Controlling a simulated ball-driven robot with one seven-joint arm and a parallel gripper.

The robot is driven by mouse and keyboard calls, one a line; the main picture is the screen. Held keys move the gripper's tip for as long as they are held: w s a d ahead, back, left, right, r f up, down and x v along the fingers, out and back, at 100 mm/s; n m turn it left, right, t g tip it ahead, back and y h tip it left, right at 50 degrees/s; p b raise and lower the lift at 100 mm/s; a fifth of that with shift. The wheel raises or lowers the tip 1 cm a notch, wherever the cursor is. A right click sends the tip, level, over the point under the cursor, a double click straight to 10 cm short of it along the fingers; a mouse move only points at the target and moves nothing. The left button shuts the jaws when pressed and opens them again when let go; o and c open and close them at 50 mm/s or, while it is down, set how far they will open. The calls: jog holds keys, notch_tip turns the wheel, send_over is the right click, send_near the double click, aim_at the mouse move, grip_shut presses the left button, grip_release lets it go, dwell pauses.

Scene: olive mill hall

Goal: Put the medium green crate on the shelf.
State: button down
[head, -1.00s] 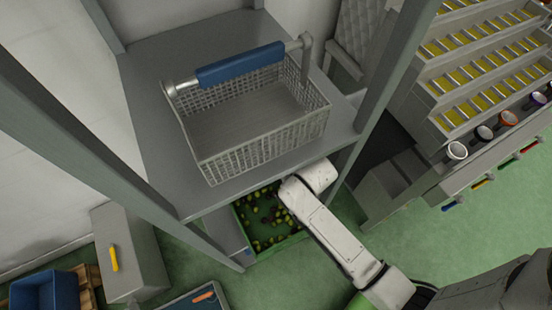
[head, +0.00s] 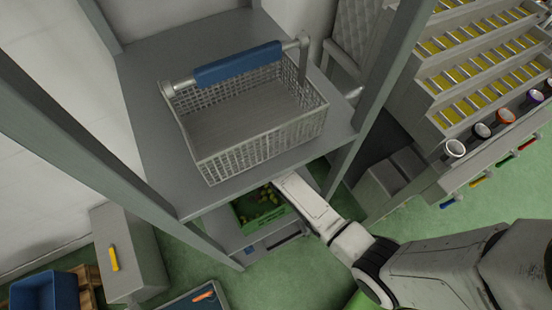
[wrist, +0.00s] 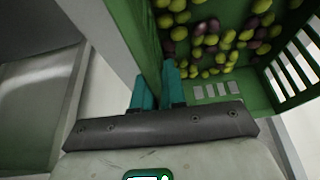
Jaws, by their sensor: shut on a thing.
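The green crate (head: 262,221) holds green and dark olives. In the head view it shows partly under the shelf's upper board, over the lower board; whether it touches the lower board I cannot tell. The grey shelf (head: 160,130) stands in the middle left, with its lower board (head: 218,228) partly bare. In the wrist view my gripper (wrist: 162,85) has its teal fingers shut on a wall of the crate (wrist: 245,95). In the head view the gripper is hidden beneath the upper board.
Grey posts (head: 388,80) frame the shelf. A grey cabinet (head: 125,250) and a blue bin (head: 45,292) stand at lower left. A stepped rack (head: 480,70) stands at right.

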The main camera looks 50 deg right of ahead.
jog(key=shift+f, duration=0.1)
jog(key=c, duration=1.2)
grip_release()
jog(key=shift+r, duration=0.2)
jog(key=p+v, duration=0.1)
jog(key=v, duration=0.6)
jog(key=shift+s+r, duration=0.15)
